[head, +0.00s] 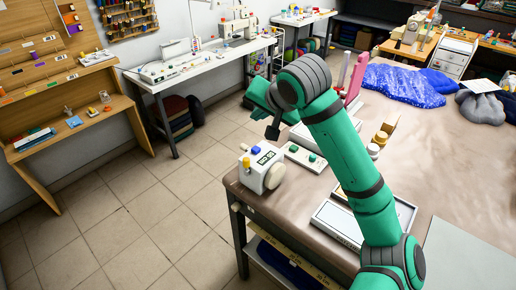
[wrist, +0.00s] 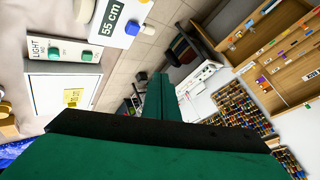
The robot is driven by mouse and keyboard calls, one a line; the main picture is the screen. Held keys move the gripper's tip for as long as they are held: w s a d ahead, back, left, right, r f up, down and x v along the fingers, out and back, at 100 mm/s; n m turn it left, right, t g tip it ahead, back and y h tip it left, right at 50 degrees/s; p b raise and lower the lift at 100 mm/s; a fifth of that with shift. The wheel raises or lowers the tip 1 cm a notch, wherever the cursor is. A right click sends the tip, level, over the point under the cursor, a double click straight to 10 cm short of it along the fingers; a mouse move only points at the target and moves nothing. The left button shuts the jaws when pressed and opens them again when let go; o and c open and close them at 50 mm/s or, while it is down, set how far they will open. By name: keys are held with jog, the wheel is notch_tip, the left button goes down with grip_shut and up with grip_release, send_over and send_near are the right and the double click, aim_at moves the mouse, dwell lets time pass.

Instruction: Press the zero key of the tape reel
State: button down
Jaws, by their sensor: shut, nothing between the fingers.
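The tape reel (head: 261,168) is a white box with a dark display, a blue key (head: 256,150), a yellow key (head: 246,162) and a pale round disc on its side. It stands at the near left corner of the table. In the wrist view its display (wrist: 110,17) reads 55 cm, with the blue key (wrist: 133,27) beside it; the rest is cut off by the frame's top edge. I cannot read any zero label on the keys. My gripper (head: 272,132) is shut and empty, above and just behind the reel, apart from it.
A white panel with green buttons (head: 305,158), marked LIGHT in the wrist view (wrist: 62,51), lies right of the reel. Yellowish round pieces (head: 379,139) and a white-framed tray (head: 338,224) are farther right. Blue bagged comforters (head: 403,84) lie at the back.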

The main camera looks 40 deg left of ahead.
jog(key=shift+f, duration=4.4)
jog(key=shift+f, duration=0.15)
jog(key=shift+f, duration=0.3)
jog(key=shift+f, duration=0.45)
jog(key=shift+r, duration=0.9)
jog(key=shift+r, duration=2.5)
